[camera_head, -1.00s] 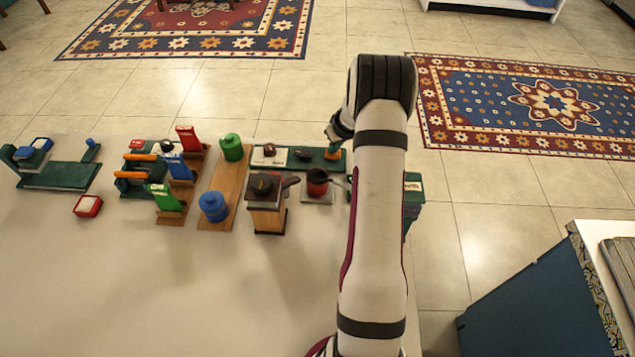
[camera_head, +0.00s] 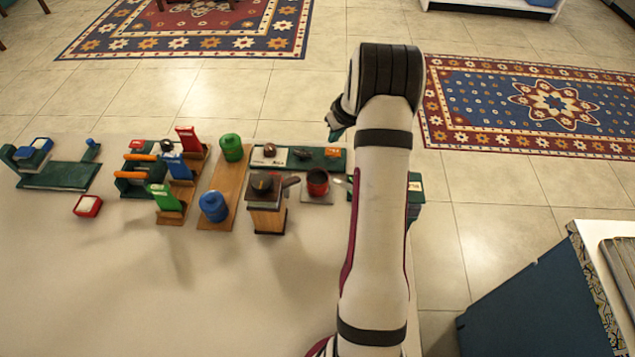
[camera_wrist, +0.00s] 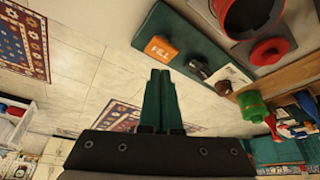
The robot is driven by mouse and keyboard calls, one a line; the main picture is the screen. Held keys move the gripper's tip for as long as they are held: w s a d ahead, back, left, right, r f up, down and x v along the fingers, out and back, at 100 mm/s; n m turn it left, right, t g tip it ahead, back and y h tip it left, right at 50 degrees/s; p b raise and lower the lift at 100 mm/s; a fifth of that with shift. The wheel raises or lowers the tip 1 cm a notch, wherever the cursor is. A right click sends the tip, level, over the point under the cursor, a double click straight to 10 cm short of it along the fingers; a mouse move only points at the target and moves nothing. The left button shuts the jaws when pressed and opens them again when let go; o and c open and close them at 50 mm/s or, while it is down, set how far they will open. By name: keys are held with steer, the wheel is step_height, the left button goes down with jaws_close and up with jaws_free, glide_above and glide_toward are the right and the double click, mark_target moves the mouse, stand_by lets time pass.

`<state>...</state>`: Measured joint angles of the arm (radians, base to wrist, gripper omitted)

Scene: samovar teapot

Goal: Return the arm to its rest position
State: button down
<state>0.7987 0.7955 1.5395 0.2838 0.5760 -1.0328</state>
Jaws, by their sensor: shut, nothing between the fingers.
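My gripper (camera_head: 335,130) is beyond the far edge of the table, mostly hidden behind my arm in the head view. In the wrist view its two green fingers (camera_wrist: 160,98) are together with nothing between them. The gripper is apart from the orange block marked FILL (camera_wrist: 160,48), which sits on the end of the green board (camera_head: 322,165); the block also shows in the head view (camera_head: 333,153). A dark-lidded pot (camera_head: 263,186) stands on a wooden stand. A red pot (camera_head: 317,182) sits on a light tile to its right.
A green jar (camera_head: 231,147) and a blue jar (camera_head: 213,206) stand on a wooden board. Red, blue and green card stands, an orange-handled rack (camera_head: 137,178) and a red box (camera_head: 88,206) are further left. The near table is clear. A blue cabinet (camera_head: 540,305) stands at right.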

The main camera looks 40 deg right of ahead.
steer(key=shift+r, duration=0.55)
steer(key=s+a+r, duration=0.1)
steer(key=a+r, duration=0.3)
steer(key=a, duration=0.3)
steer(key=s+a+r+y, duration=0.1)
steer(key=a+r, duration=0.2)
steer(key=a, duration=0.4)
steer(key=s+a+r+g+y, duration=0.1)
steer(key=a+r, duration=0.3)
steer(key=a, duration=0.4)
steer(key=shift+s+r, duration=0.3)
steer(key=shift+s, duration=0.1)
steer(key=s+a+r+m+g, duration=0.1)
steer(key=s+a, duration=0.7)
steer(key=s, duration=0.4)
steer(key=s+a+r+m+g+y, duration=0.1)
steer(key=s+a+g, duration=0.1)
steer(key=s+a, duration=0.6)
steer(key=s, duration=0.3)
steer(key=shift+s+a+m+g, duration=0.25)
steer(key=shift+s+m+g, duration=0.05)
steer(key=shift+s, duration=0.1)
